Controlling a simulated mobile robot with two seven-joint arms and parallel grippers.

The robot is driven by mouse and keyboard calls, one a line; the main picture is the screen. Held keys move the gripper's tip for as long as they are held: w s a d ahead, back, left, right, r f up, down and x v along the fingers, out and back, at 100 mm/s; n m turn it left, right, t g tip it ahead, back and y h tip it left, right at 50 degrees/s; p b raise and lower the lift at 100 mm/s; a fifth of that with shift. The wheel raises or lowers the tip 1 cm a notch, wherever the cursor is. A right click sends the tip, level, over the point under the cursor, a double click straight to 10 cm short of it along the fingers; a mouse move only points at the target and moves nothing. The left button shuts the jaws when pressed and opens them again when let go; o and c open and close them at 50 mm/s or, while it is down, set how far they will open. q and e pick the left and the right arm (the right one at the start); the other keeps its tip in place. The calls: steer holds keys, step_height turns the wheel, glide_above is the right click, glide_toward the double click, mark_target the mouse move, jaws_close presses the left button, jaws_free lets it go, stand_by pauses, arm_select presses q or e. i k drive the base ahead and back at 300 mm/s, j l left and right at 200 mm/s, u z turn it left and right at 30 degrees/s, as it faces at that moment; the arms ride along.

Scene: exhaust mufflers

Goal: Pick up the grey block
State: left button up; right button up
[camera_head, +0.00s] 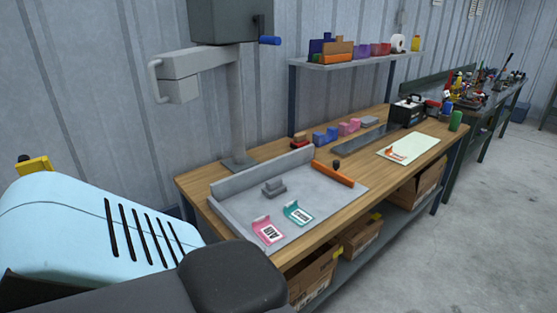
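A small stepped grey block (274,187) sits on the grey tray-like plate (335,203) on the near part of the wooden bench. It stands in front of the plate's raised back wall, left of an orange bar (333,172). Another low grey piece (370,121) lies farther along the bench, at the end of a row of blue and pink blocks. Neither of my grippers shows in this view, so whether they are open or shut is hidden. No gripper is seen at the grey block.
Pink (267,230) and teal (298,213) labelled pieces lie on the plate in front of the block. A grey post (238,110) with an arm stands behind left. A shelf (355,60) hangs over the back. Open floor (470,220) lies right.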

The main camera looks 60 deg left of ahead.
mark_target(274, 187)
steer(key=i+u, duration=0.25)
steer(key=u, duration=0.15)
steer(key=i+l+u, duration=0.2)
steer(key=u, duration=0.2)
steer(key=i+l+u, duration=0.25)
steer(key=u, duration=0.2)
steer(key=i+l+u, duration=0.15)
steer(key=l+u, duration=0.25)
steer(key=i+l+u, duration=0.15)
steer(key=u, duration=0.25)
steer(key=i+l+u, duration=0.1)
steer(key=l+u, duration=0.15)
steer(key=l, duration=0.2)
steer(key=l+u, duration=0.3)
steer(key=l, duration=0.1)
